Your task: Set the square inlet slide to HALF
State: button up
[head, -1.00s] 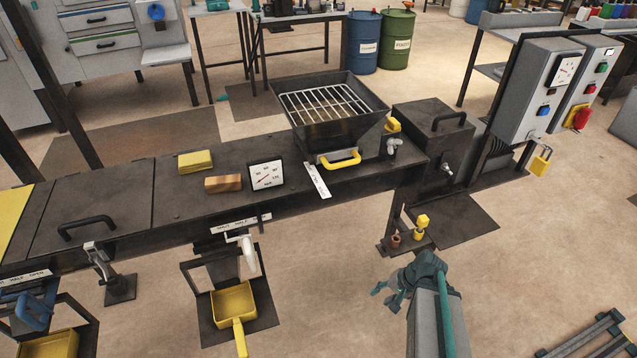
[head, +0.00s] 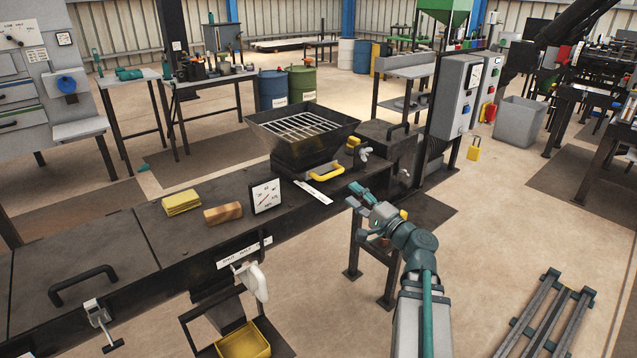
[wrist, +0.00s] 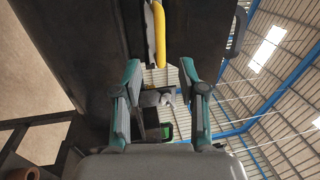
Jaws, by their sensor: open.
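The square hopper (head: 285,150) with a wire grid stands on the dark press bench. At its front foot is a slide with a yellow handle (head: 327,171). A white label strip (head: 314,192) lies beside the handle; its lettering is too small to read. My gripper (head: 358,208) is open and empty, in front of the bench edge and to the right of the handle in the head view. In the wrist view, the yellow handle (wrist: 160,35) shows beyond the gap between my open fingertips (wrist: 160,72), apart from them.
A dial gauge (head: 266,196), a wooden block (head: 223,213) and a yellow block (head: 182,202) sit on the bench left of the hopper. A white lever (head: 257,282) hangs below the bench front. Grey control boxes (head: 461,95) stand at right. Open floor lies in front.

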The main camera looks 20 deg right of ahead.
aim_at(332, 175)
jog(key=x, duration=0.3)
jog(key=p+x, duration=0.1)
jog(key=x, duration=0.6)
jog(key=shift+w+d+r, duration=0.1)
jog(key=shift+w+d, duration=0.15)
jog(key=shift+w, duration=0.2)
grip_shut()
